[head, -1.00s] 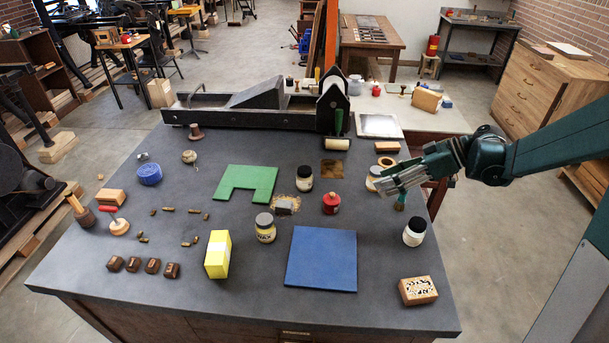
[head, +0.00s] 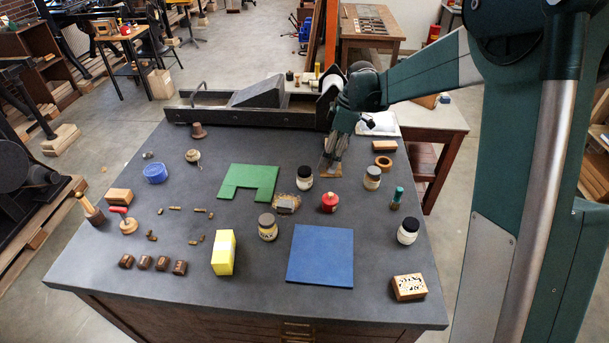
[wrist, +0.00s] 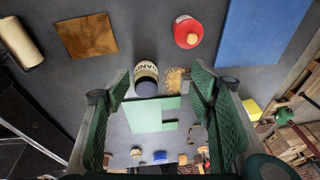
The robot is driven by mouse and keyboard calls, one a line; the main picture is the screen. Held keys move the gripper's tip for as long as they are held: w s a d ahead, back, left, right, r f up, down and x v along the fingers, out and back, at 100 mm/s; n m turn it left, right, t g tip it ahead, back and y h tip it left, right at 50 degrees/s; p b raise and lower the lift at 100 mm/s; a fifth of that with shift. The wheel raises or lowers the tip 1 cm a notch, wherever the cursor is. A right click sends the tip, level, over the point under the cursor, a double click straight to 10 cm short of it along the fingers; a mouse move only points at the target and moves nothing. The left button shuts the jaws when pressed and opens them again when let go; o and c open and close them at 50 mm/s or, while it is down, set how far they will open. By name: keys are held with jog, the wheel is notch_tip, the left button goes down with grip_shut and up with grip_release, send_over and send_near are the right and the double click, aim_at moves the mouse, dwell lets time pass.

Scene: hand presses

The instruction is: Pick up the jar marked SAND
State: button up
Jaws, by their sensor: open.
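The jar whose label partly reads "AND" (wrist: 146,72) has a dark lid and a pale label, and stands between the gripper's fingers in the wrist view. By its neighbours it is the black-lidded jar (head: 304,178) between the green mat and the red jar in the head view, where its label cannot be read. My gripper (head: 331,162) is over the brown square patch, to the right of and beyond that jar. In the wrist view my gripper (wrist: 159,84) is open and empty, its fingers spread wide.
Nearby are a red jar (head: 329,203), a grey-lidded jar (head: 372,178), a WAX jar (head: 267,228) and another black-lidded jar (head: 408,232). A long press (head: 245,117) borders the back.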

aim_at(304, 170)
jog(key=w+a+r+n+t+h+p, duration=0.1)
jog(key=w+a+r+h+p, duration=0.2)
jog(key=a, duration=0.6)
notch_tip(304, 170, down, 10)
jog(key=shift+s+r, duration=0.1)
dwell(0.4)
jog(key=shift+f, duration=1.3)
jog(key=shift+f, duration=2.6)
jog(key=shift+c, duration=0.7)
